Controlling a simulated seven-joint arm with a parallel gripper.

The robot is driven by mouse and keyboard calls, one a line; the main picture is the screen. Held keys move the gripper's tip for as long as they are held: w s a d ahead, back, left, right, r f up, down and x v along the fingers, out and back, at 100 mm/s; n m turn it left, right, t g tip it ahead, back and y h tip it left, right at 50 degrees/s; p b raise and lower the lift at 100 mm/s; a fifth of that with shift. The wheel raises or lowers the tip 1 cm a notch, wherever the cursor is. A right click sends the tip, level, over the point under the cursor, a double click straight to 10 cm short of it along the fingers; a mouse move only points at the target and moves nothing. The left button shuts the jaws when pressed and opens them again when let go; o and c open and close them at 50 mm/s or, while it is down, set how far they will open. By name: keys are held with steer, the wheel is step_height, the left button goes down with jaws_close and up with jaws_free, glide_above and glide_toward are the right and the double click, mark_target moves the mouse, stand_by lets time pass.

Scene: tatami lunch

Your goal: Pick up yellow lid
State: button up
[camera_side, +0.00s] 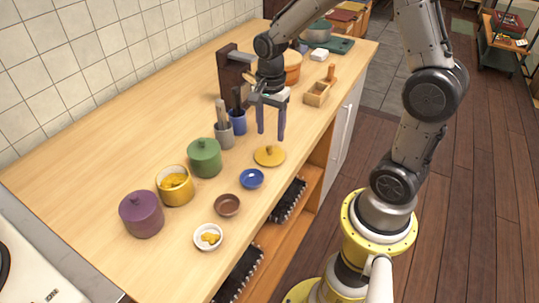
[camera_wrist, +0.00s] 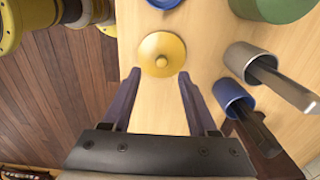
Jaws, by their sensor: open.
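The yellow lid (camera_side: 269,156) is a round disc with a small knob on top. It lies flat on the wooden counter near its front edge. In the wrist view the yellow lid (camera_wrist: 162,54) shows whole, just beyond the fingertips, with its knob near its middle. My gripper (camera_side: 270,138) is above the counter, pointing down, close to the lid and a little behind it in the side view. In the wrist view my gripper (camera_wrist: 159,74) has its two purple fingers spread wide apart, with nothing between them. It does not touch the lid.
A green lidded pot (camera_side: 204,158), a yellow pot (camera_side: 176,186) and a purple pot (camera_side: 141,215) stand to the left. A grey cup (camera_side: 224,135) and a blue cup (camera_side: 238,122) with utensils stand close by. A blue bowl (camera_side: 252,179) sits near the lid.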

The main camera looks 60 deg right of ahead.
mark_target(270, 147)
step_height(270, 147, down, 5)
steer(key=shift+w+f, duration=0.1)
steer(key=shift+w, duration=0.05)
jaws_close()
stand_by(0.4)
